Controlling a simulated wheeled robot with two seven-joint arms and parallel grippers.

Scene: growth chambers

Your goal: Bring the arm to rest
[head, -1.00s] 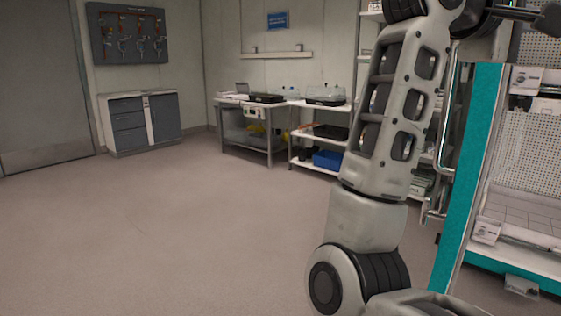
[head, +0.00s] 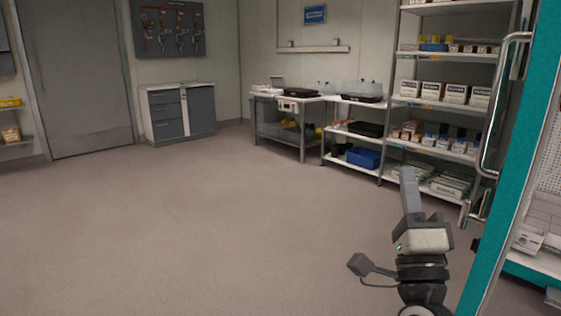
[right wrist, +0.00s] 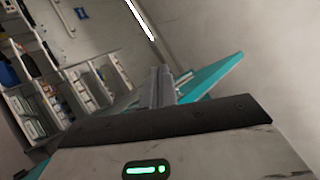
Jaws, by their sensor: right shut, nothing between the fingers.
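My right gripper (head: 409,190) points up at the lower right of the head view, in front of the shelving and left of the teal door edge. Its fingers are together with nothing between them. In the right wrist view the closed fingers (right wrist: 161,88) stick out past the dark gripper body, with the teal door panel (right wrist: 208,77) behind them. Most of my right arm is below the head view's frame. My left gripper is in neither view.
The teal-edged chamber door (head: 515,190) with its metal handle (head: 490,110) stands close on the right. Shelving (head: 440,105) with boxes and a steel bench (head: 280,140) stand along the back. A grey cabinet (head: 180,112) is at back left. The floor (head: 190,225) at left and centre is clear.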

